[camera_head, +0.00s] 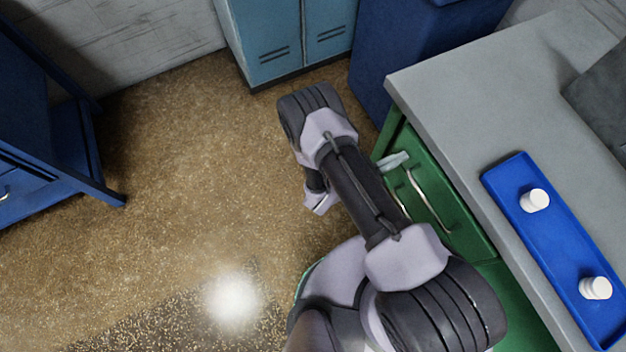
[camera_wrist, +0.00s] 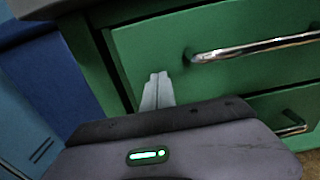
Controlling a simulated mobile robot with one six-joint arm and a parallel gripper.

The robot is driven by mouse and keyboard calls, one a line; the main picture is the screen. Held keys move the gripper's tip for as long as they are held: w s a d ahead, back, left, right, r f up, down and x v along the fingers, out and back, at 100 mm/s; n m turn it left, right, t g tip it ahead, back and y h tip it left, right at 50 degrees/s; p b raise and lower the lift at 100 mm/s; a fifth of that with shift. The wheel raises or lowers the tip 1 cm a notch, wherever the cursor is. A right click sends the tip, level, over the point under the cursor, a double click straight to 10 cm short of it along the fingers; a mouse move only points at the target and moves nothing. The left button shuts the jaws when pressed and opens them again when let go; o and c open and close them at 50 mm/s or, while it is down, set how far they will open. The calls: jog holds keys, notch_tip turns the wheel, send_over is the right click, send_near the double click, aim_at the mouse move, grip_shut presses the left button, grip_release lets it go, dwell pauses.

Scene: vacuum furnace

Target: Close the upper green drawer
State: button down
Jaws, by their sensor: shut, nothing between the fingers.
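The upper green drawer (camera_wrist: 225,70) fills much of the wrist view, with a long metal handle (camera_wrist: 255,46) across its front. It also shows in the head view, below the grey worktop, partly hidden by my arm. Its front looks close to the cabinet frame; I cannot tell how much gap is left. My gripper (camera_wrist: 158,80) is shut and empty, its fingertips pointing at the drawer front left of the handle. In the head view, the gripper (camera_head: 396,160) is beside the cabinet's far end. Whether the fingertips touch the drawer is unclear.
A lower green drawer handle (camera_wrist: 293,125) sits below. A blue tray (camera_head: 530,240) with two white cylinders lies on the grey worktop (camera_head: 450,85). Light-blue lockers (camera_head: 290,40) and a dark blue cabinet (camera_head: 400,50) stand behind. The floor left of my arm is clear.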

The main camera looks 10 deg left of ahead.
jog(key=shift+w+r, duration=0.1)
jog(key=shift+r, duration=0.1)
dwell(0.6)
jog(key=p+v, duration=0.2)
jog(key=v, duration=1.2)
jog(key=d+r+m+g+y, duration=0.3)
jog(key=r+m+g, duration=1)
jog(key=r, duration=0.6)
jog(key=s+r+m+t+y, duration=0.4)
jog(key=r+m+y, duration=0.2)
jog(key=r+m, duration=0.2)
jog(key=s+d+r+m+t+y, duration=0.1)
jog(key=s+r+m+t+y, duration=0.2)
jog(key=r+m+y, duration=0.4)
notch_tip(320, 180, up, 7)
jog(key=shift+s+d+f+m+t+b, duration=0.15)
jog(key=shift+s+d+m+t+b, duration=0.2)
jog(key=shift+s+m, duration=0.45)
